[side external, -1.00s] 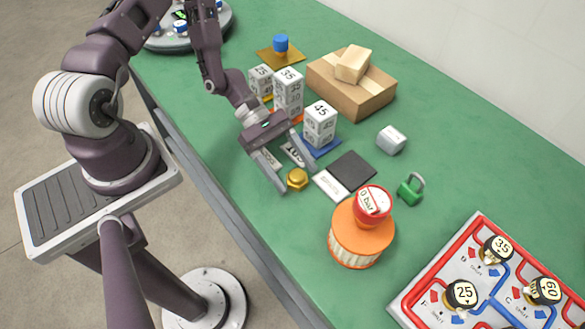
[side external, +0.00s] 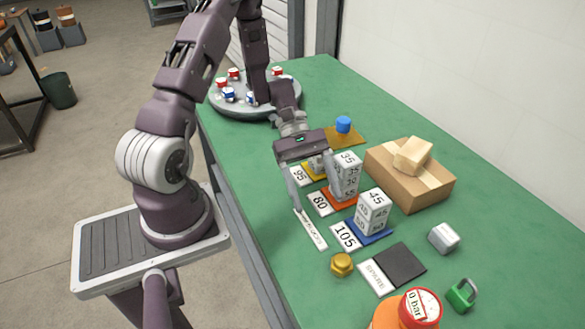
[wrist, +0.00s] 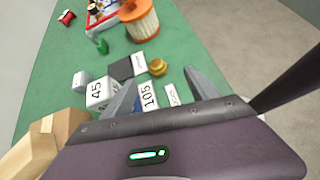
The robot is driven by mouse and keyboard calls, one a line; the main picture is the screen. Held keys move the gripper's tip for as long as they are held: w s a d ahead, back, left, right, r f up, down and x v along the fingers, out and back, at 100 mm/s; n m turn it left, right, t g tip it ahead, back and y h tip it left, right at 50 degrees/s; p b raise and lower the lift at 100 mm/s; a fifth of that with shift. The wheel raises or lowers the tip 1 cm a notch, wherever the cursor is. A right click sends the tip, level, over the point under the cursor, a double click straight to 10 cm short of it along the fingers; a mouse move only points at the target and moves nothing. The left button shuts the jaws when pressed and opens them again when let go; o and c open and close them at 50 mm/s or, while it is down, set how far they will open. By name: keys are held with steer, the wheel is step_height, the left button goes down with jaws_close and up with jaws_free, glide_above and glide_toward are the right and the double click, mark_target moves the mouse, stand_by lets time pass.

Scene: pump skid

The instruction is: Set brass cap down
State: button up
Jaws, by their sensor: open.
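The brass cap (side external: 342,264) is a small gold hexagonal piece resting on the green bench, in front of the 105 label. It also shows in the wrist view (wrist: 157,68), beyond the fingertips. My gripper (side external: 316,203) is open and empty, above the bench near the 80 label and back from the cap, not touching it. In the wrist view the two spread fingers of my gripper (wrist: 160,82) have nothing held between them.
Stacked number blocks (side external: 346,175) and a 45 block stack (side external: 372,213) stand close to my gripper. A cardboard box (side external: 410,185), a dark square pad (side external: 399,264), a grey block (side external: 443,237), a green padlock (side external: 462,294) and an orange-and-white filter (wrist: 139,20) surround the cap.

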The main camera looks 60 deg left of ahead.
steer(key=s+d+r+m+t+y, duration=0.1)
steer(key=s+r+m+t+y, duration=0.2)
steer(key=r, duration=0.7)
steer(key=s+d+r+m+t+y, duration=0.2)
steer(key=s+r+m+t+y, duration=0.1)
steer(key=s+r+m+y, duration=0.4)
step_height(320, 180, up, 4)
steer(key=s+m, duration=0.2)
steer(key=m, duration=0.3)
steer(key=shift+s+r+m+y, duration=0.2)
steer(key=shift+m+y, duration=0.1)
steer(key=shift+y, duration=0.1)
